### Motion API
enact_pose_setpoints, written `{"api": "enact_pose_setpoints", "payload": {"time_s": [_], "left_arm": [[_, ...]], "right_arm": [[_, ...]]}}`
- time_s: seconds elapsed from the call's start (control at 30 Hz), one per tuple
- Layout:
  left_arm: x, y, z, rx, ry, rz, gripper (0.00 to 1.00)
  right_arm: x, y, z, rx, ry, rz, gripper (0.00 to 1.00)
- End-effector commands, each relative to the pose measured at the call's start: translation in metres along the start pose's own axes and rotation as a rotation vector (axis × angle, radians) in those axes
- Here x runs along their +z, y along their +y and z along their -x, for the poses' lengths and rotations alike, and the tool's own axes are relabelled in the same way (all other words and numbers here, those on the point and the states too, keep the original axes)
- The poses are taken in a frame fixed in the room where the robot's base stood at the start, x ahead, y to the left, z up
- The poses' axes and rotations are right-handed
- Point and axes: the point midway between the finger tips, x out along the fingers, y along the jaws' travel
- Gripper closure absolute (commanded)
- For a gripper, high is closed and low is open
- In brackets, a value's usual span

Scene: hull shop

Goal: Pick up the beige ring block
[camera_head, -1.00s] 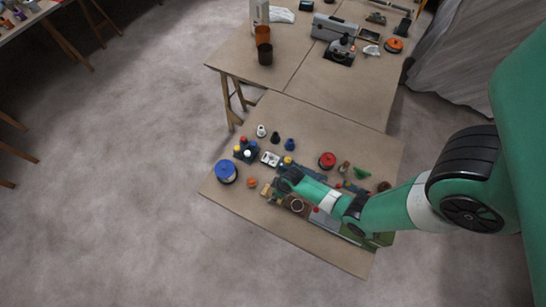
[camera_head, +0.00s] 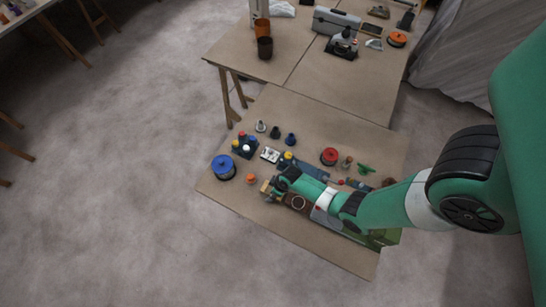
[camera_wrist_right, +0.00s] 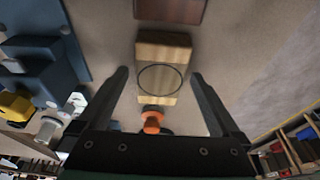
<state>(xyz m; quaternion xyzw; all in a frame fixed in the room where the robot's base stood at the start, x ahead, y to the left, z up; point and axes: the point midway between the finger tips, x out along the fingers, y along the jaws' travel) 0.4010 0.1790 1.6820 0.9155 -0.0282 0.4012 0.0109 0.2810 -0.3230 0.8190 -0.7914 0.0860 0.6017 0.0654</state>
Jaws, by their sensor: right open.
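The beige ring block (camera_wrist_right: 162,52) lies on the tan table in the right wrist view, a wooden block with a dark ring outline on its face. In the head view the block (camera_head: 265,186) shows small at the tip of my right arm, partly hidden by the gripper. My right gripper (camera_wrist_right: 160,76) is open, with one finger on each side of the block in the picture and a gap at both sides. I cannot tell how far above the table the fingertips are. My left gripper is not in view.
A reddish-brown block (camera_wrist_right: 170,10) lies just beyond the beige block. A small orange piece (camera_wrist_right: 152,121) is near the gripper's palm. A blue item (camera_wrist_right: 40,65) stands at left. In the head view, a blue spool (camera_head: 223,167) and a red spool (camera_head: 329,156) stand on the table.

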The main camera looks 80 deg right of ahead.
Motion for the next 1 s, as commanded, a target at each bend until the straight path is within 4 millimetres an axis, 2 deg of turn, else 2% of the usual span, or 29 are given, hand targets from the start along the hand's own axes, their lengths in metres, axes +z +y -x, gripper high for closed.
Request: {"api": "enact_pose_setpoints", "payload": {"time_s": [0.23, 0.27, 0.73, 0.77, 1.0], "left_arm": [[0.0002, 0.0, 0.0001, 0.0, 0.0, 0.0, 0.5], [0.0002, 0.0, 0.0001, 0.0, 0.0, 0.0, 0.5], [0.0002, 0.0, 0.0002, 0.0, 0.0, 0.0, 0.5], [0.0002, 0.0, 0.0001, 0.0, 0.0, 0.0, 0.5], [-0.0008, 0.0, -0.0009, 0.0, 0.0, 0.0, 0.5]], "right_arm": [[-0.0001, 0.0, -0.0002, 0.0, 0.0, 0.0, 0.0], [-0.0001, 0.0, -0.0002, 0.0, 0.0, 0.0, 0.04], [0.0, 0.0, -0.0002, 0.0, 0.0, 0.0, 0.88], [-0.0002, 0.0001, -0.0001, 0.0, 0.001, 0.0, 0.91], [-0.0006, 0.0001, 0.0014, 0.0, 0.001, 0.0, 0.91]]}}
